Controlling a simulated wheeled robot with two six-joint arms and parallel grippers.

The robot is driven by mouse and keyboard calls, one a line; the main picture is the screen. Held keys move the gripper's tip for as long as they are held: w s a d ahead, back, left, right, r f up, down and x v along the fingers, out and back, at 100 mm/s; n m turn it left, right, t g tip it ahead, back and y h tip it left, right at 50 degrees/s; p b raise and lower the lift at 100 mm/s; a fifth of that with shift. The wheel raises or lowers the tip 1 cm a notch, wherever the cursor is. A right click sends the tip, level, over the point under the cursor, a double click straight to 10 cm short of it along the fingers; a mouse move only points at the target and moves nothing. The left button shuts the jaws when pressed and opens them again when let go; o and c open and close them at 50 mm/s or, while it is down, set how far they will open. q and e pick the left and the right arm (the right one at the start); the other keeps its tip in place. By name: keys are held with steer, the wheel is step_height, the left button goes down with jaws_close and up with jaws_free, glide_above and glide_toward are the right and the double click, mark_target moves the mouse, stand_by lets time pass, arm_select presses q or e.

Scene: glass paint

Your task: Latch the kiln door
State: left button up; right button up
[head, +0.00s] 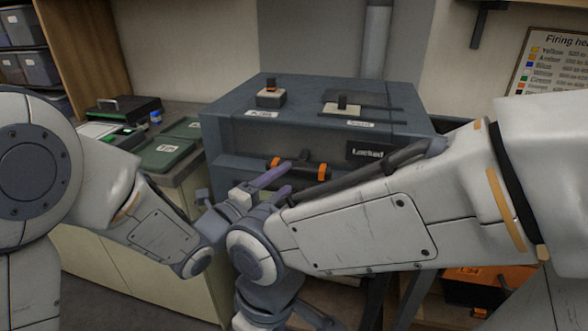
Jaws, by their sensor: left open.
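The kiln (232,130) is a large dark blue-grey box in the middle of the head view. On its front is a black bar handle with orange ends (323,172). A dark plate to the right of it reads "Locked" (367,152). My left gripper (287,178) is open, its two purple-grey fingers pointing at the handle's left part. I cannot tell whether they touch it. My right forearm crosses in front of the kiln and hides much of its lower front. My right wrist hangs low in the middle, and its jaws are not clear.
Green-lidded boxes (167,154) and a black case (122,109) stand on the left counter. My two arms are close together in front.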

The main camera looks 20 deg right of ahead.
mark_target(295, 172)
arm_select(q)
steer(key=shift+p+x, duration=0.45)
steer(key=shift+x, duration=1.8)
jaws_close()
